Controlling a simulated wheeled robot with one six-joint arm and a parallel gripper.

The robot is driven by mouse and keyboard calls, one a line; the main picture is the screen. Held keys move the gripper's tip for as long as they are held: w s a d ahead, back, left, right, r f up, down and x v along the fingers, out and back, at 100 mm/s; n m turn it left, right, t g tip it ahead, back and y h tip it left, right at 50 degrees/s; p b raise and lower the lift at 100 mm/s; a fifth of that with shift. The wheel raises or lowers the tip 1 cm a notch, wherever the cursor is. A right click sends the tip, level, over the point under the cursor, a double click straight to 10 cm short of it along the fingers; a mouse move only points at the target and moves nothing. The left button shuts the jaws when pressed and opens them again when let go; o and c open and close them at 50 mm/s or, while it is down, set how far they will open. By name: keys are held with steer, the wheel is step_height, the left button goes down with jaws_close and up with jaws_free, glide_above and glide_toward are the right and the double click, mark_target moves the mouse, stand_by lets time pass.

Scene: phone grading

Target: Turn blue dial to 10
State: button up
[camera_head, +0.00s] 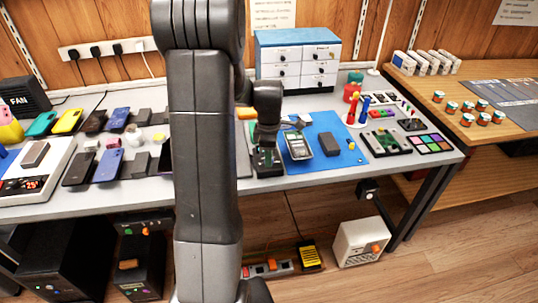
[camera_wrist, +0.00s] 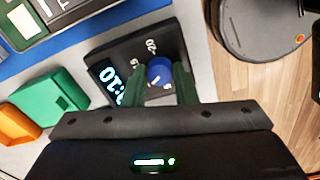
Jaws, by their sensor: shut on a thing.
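The blue dial (camera_wrist: 160,70) sits on a black device (camera_wrist: 112,52) in the wrist view, with a pale pointer mark on it. White numbers, including a 20 and a 5, are printed around the dial. A lit display (camera_wrist: 108,80) beside it shows glowing digits that look like 0:10, seen turned and partly cut by a finger. My gripper (camera_wrist: 159,80) has its green fingers on both sides of the dial, shut on it. In the head view my gripper (camera_head: 266,146) points down over the device (camera_head: 267,168) at the table's front edge; the dial is hidden there.
A blue mat (camera_head: 335,159) with a phone (camera_head: 298,146) lies right of the device. Green (camera_wrist: 48,105) and orange (camera_wrist: 20,124) blocks lie close by in the wrist view. A drawer cabinet (camera_head: 297,61) stands behind. Phones and a scale (camera_head: 38,168) fill the left side.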

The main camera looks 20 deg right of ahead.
steer(key=o, duration=1)
step_height(320, 180, up, 14)
steer(key=shift+f+p, duration=0.1)
steer(key=shift+p, duration=0.55)
step_height(320, 180, down, 14)
steer(key=shift+r+b, duration=0.1)
steer(key=shift+b, duration=0.6)
